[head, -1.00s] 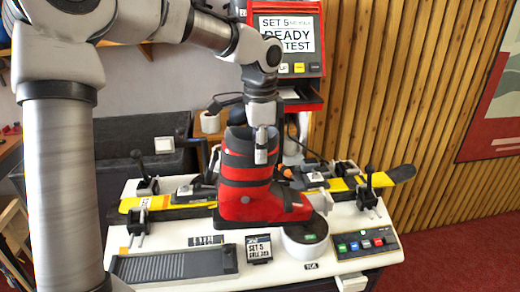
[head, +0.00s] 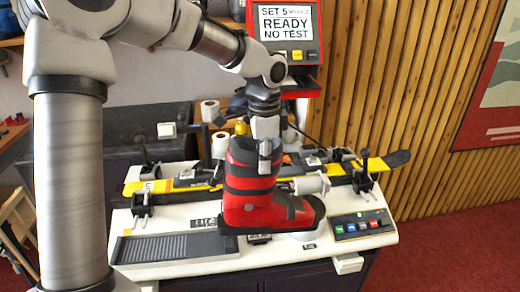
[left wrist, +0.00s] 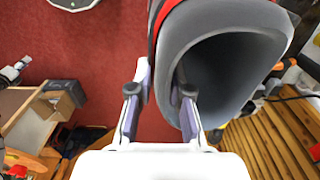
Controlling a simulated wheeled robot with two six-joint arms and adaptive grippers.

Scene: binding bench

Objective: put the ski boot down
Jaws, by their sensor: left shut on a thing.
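The ski boot (head: 252,205) is red and black with a grey liner. It is upright in the head view, over the front middle of the white binding bench (head: 185,262), toe to the right. My left gripper (head: 266,160) is shut on the boot's upper cuff from above. In the left wrist view the fingers (left wrist: 160,95) pinch the near wall of the cuff, and the boot's open top (left wrist: 225,75) shows. The sole seems to be above the bench top; the exact gap cannot be told. The boot hides part of a round white pad (head: 305,236). My right gripper is not in view.
A yellow and black ski (head: 398,160) lies across the bench between clamps, behind the boot. A ribbed grey tray (head: 160,248) is at the front left, a button panel (head: 362,224) at the right. A red-framed screen (head: 284,25) reading "READY NO TEST" stands behind.

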